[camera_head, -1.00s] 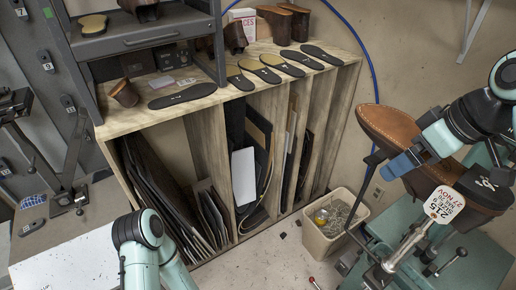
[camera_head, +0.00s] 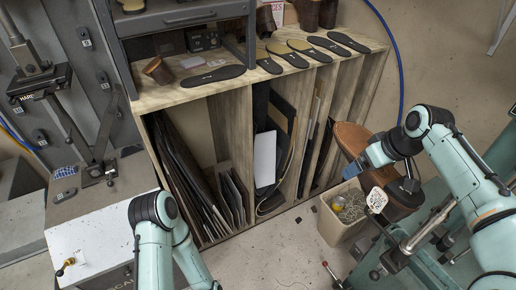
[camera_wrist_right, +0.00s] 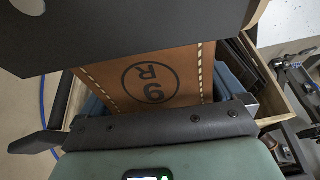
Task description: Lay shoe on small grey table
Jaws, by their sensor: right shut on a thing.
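The shoe (camera_head: 350,137), with a brown stitched sole and dark upper, is held off to the right in the head view. My right gripper (camera_head: 377,155) is shut on it, and its blue fingers are at the shoe's side. In the right wrist view the sole (camera_wrist_right: 150,80) carries a "9 R" mark, with the blue fingers showing beside it. A low grey cabinet with a pale top (camera_head: 105,218) stands at the lower left; I cannot tell if it is the small grey table. My left arm shows at the bottom, but its gripper is out of view.
A wooden rack (camera_head: 200,95) with upright sheets fills the middle, with several dark soles (camera_head: 213,76) on top. A bin (camera_head: 338,225) stands below the shoe. Green machinery (camera_head: 430,262) is at the right. The pale cabinet top is mostly clear, with small items behind it.

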